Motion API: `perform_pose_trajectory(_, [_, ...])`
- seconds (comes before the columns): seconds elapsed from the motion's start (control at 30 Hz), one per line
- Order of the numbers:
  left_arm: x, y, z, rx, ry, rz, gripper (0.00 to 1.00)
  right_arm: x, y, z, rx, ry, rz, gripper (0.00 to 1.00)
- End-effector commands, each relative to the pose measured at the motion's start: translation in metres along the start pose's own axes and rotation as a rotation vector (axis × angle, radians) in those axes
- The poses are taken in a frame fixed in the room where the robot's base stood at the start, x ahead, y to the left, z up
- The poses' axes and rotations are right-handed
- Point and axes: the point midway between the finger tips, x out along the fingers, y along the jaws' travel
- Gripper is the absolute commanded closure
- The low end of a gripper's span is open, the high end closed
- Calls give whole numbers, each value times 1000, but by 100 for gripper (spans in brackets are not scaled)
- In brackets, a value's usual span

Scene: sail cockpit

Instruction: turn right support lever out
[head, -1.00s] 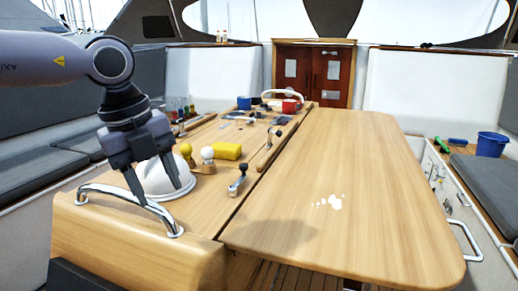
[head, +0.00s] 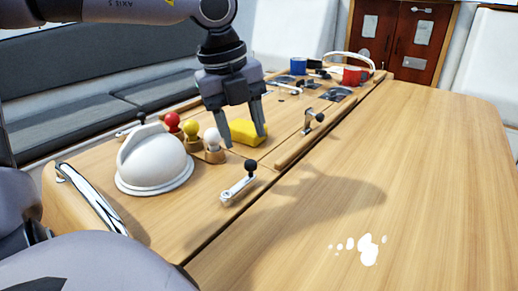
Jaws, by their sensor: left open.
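A metal lever with a black knob (head: 238,187) lies on the wooden table's centre section, close to the seam with the right leaf. Its arm points away toward the back, with the knob at the far end. A second black-knobbed lever (head: 313,118) stands farther back along the same seam. I cannot tell for certain which is the right support lever. My left gripper (head: 241,138) is open and empty. It hangs over the table in front of the yellow block, beyond and above the nearer lever, apart from it. My right gripper is not in view.
A yellow block (head: 246,132) lies behind the gripper. The right leaf (head: 420,170) is clear except for white spots (head: 365,247).

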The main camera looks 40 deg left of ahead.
Motion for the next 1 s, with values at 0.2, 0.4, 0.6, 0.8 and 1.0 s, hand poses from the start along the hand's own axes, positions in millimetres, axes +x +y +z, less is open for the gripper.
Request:
perform_pose_trajectory(0.2, [36, 1, -1, 1, 4, 4, 49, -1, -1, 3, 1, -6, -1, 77])
perform_pose_trajectory(0.4, [57, 1, -1, 0, 3, 2, 49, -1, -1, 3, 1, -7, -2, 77])
perform_pose_trajectory(0.6, [62, 0, -1, 1, 2, -1, 49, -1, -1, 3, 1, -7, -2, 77])
perform_pose_trajectory(0.8, [62, 0, -1, 0, 2, -1, 66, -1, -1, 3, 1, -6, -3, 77])
perform_pose_trajectory(1.0, [62, 0, 0, 0, 2, -1, 100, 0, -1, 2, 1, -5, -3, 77])
